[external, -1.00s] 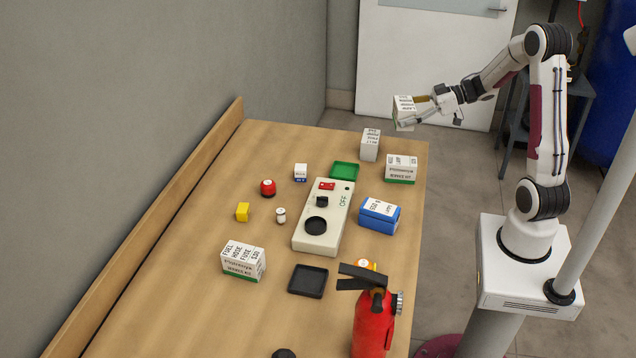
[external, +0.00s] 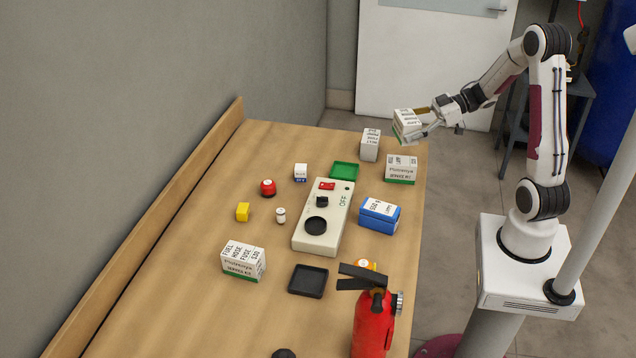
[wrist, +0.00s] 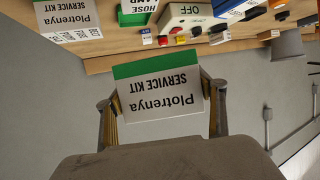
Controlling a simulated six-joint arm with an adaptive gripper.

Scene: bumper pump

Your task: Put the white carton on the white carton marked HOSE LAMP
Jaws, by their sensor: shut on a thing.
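My gripper (external: 422,124) is shut on a white carton (external: 404,121), held in the air beyond the table's far right corner. In the wrist view the gripper (wrist: 162,98) has one finger on each side of this carton (wrist: 160,92); its label reads Plotrenya SERVICE KIT above a green band. The white carton marked HOSE LAMP (wrist: 137,14) is partly cut off at the top of the wrist view. It appears to be the green-based carton (external: 401,170) near the table's right edge, below the held one in the external view. The two are apart.
Another white carton (external: 370,145) stands upright close left of the HOSE LAMP carton. A green tray (external: 344,171), a blue box (external: 379,215) and a pale OFF switch panel (external: 304,239) are nearby. Another white carton (external: 243,262) and a red extinguisher (external: 372,325) stand nearer the front.

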